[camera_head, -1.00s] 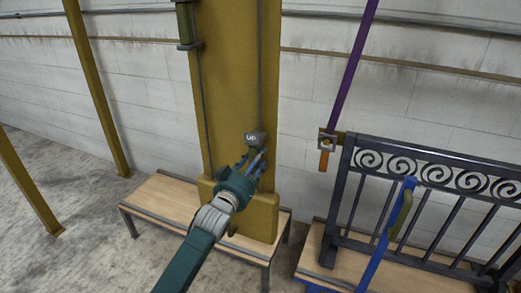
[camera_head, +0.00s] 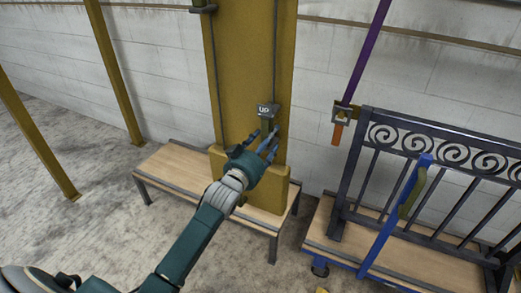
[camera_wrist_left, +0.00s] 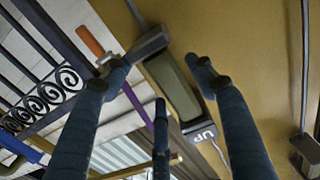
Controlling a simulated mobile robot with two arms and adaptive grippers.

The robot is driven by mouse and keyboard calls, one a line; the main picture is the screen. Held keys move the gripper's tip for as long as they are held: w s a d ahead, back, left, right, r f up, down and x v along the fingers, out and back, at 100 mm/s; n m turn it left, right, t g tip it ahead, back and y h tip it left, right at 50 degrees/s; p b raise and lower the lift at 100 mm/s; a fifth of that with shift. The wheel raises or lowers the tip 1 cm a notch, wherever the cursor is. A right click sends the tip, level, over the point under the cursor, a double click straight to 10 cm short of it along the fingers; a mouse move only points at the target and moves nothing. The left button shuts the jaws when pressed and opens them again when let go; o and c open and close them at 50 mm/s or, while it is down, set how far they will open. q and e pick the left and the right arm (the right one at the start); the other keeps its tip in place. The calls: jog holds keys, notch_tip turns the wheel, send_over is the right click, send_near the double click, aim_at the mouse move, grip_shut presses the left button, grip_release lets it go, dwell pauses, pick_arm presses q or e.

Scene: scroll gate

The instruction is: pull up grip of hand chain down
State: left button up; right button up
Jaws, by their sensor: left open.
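The up grip (camera_head: 265,111) hangs on a thin chain in front of the yellow column. Its dark grey top with the white letters UP shows in the head view; my fingers partly hide the part below. In the left wrist view the up grip (camera_wrist_left: 175,88) has an olive middle and dark end pieces, and it lies between my spread fingers. My left gripper (camera_head: 267,141) is open just below the label, with its fingers around or beside the grip. Contact cannot be told. My right gripper is not in view.
A second chain with another grip (camera_wrist_left: 308,150) is at the right in the left wrist view. To the right are a blue-framed cart (camera_head: 372,250) with a dark scroll gate (camera_head: 440,150) and a purple strap (camera_head: 364,58).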

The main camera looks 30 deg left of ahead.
pick_arm(q)
jog(key=s, duration=1)
jog(key=shift+s+f, duration=0.15)
jog(key=shift+s, duration=0.05)
jog(key=shift+c, duration=0.5)
